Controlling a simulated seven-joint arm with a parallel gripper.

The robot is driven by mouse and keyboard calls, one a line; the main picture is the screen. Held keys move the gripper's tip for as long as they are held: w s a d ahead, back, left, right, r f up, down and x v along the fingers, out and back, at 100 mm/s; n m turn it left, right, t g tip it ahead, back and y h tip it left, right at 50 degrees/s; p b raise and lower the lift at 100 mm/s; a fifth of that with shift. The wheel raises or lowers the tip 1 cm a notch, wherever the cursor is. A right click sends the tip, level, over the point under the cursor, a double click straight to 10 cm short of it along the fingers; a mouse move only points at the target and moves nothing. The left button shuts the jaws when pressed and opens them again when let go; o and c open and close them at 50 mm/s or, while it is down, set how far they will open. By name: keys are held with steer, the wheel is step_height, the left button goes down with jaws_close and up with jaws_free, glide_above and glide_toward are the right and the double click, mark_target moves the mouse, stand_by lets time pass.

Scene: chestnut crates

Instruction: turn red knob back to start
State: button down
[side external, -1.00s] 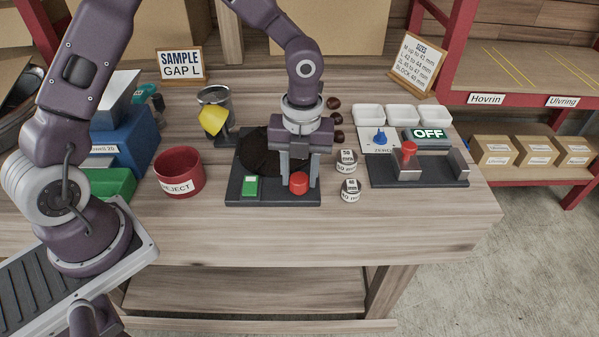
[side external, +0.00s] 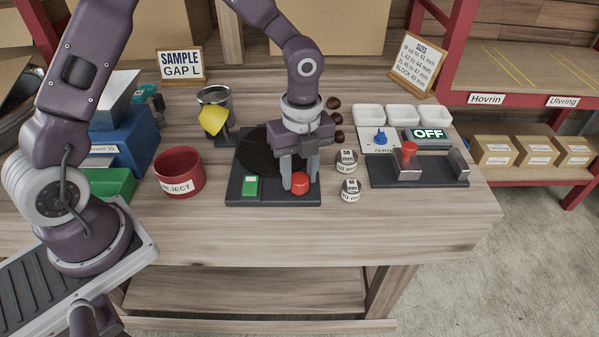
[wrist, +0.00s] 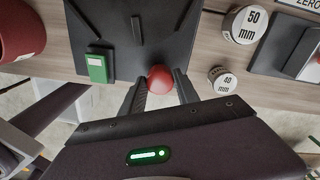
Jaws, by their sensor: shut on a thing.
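The red knob (side external: 300,183) sits at the front right corner of a dark base plate (side external: 262,199) with a round black disc (side external: 256,150). My gripper (side external: 300,187) points down over it, with one finger on each side of the knob, and is shut on it. In the wrist view the red knob (wrist: 160,79) shows between the two finger tips (wrist: 159,90). A pointer or mark on the knob cannot be made out.
A green block (side external: 250,186) is on the same plate, left of the knob. Two labelled cylinders (side external: 347,160) (side external: 350,190) stand close on the right. Further right is a gauge (side external: 420,180) with another red knob (side external: 409,149). A red reject bin (side external: 179,172) stands left.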

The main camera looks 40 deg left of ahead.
steer(key=n, duration=0.4)
steer(key=shift+n, duration=0.3)
steer(key=n, duration=0.3)
steer(key=shift+n, duration=0.4)
steer(key=n, duration=0.8)
steer(key=shift+h, duration=0.3)
steer(key=n, duration=0.5)
steer(key=shift+n+t, duration=0.3)
steer(key=shift+n, duration=2.1)
